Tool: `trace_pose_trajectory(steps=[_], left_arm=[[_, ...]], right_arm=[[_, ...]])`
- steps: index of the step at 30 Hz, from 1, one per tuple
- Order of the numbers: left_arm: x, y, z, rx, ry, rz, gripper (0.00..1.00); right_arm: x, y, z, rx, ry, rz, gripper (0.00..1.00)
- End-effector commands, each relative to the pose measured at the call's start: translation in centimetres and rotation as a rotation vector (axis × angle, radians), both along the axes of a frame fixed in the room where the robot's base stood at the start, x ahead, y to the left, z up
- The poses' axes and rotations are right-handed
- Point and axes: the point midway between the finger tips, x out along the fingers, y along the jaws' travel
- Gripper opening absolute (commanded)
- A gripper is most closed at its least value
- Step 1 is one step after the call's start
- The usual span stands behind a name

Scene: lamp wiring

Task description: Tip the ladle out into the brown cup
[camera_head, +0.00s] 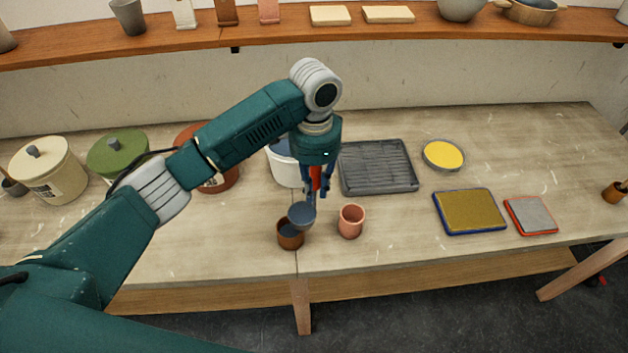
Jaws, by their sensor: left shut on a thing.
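My left gripper (315,194) points down over the front part of the table and is shut on the ladle. A bit of red shows between its fingers, perhaps the handle. The ladle's blue-grey bowl (301,216) is at the upper right rim of the brown cup (290,240) and covers part of its opening. I cannot tell whether bowl and rim touch, or how far the bowl is tilted. Something blue-grey shows inside the brown cup, which stands upright near the front edge. My right gripper is out of view.
A pink cup (351,222) stands close to the right. Behind are a white pot (284,171), partly hidden by my arm, and a dark ribbed tray (378,167). Lidded pots, such as the green one (117,160), stand left. A yellow-topped round dish (443,154) and flat pads (469,211) lie right.

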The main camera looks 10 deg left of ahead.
Motion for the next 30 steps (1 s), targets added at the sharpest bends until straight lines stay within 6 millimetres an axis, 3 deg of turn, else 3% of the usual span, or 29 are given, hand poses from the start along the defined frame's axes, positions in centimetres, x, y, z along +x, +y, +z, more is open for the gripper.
trace_pose_trajectory(steps=[10,20,30], left_arm=[[0.0,2.0,0.8,-0.203,-0.011,0.006,0.0],[-0.1,3.8,1.4,-0.423,-0.018,0.008,0.0],[-0.1,5.0,1.1,-0.57,-0.025,0.005,0.0]], right_arm=[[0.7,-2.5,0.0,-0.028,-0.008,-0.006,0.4],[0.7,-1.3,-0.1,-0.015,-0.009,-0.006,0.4],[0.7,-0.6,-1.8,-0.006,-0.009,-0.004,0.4]])
